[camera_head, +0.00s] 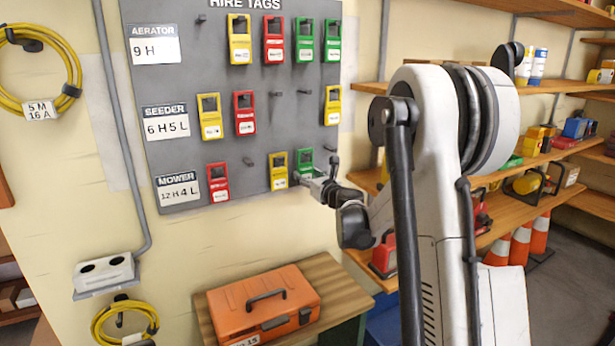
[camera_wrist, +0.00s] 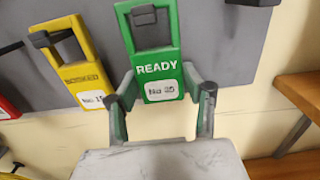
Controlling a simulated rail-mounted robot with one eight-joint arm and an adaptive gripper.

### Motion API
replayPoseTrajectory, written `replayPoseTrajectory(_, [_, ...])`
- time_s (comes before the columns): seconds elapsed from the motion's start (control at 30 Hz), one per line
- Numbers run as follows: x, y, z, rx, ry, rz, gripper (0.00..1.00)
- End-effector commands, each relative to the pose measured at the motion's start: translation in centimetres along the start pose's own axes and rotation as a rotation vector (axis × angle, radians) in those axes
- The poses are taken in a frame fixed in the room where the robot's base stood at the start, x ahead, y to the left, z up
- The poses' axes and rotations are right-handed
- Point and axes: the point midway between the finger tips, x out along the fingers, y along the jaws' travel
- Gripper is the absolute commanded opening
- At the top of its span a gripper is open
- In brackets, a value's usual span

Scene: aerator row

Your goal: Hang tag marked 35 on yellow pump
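A green tag (camera_wrist: 160,60) printed READY hangs on a peg of the grey board. The same tag shows in the head view (camera_head: 304,161) in the bottom row, partly hidden by my gripper. My gripper (camera_head: 318,182) is at the board. In the wrist view my gripper (camera_wrist: 160,92) has one finger on each side of the tag's lower part, spread apart, with seemingly small gaps. A yellow-and-black machine (camera_head: 527,183) sits on the right shelf; I cannot tell whether it is the yellow pump.
A yellow tag (camera_wrist: 75,62) hangs close to the left of the green one. The grey board (camera_head: 180,80) holds several other tags. An orange toolbox (camera_head: 250,305) stands on a bench below. Shelves with goods and orange cones (camera_head: 520,243) fill the right side.

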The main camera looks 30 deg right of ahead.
Motion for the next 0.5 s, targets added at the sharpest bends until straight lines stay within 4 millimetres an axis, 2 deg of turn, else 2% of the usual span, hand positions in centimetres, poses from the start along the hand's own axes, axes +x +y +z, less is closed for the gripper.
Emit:
replayPoseTrajectory(0.03, [-0.01,0.0,0.0,0.0,0.0,0.0,0.35])
replayPoseTrajectory(0.13, [-0.01,0.0,0.0,0.0,0.0,0.0,0.23])
replayPoseTrajectory(0.5, [-0.01,0.0,0.01,0.0,0.0,0.0,0.23])
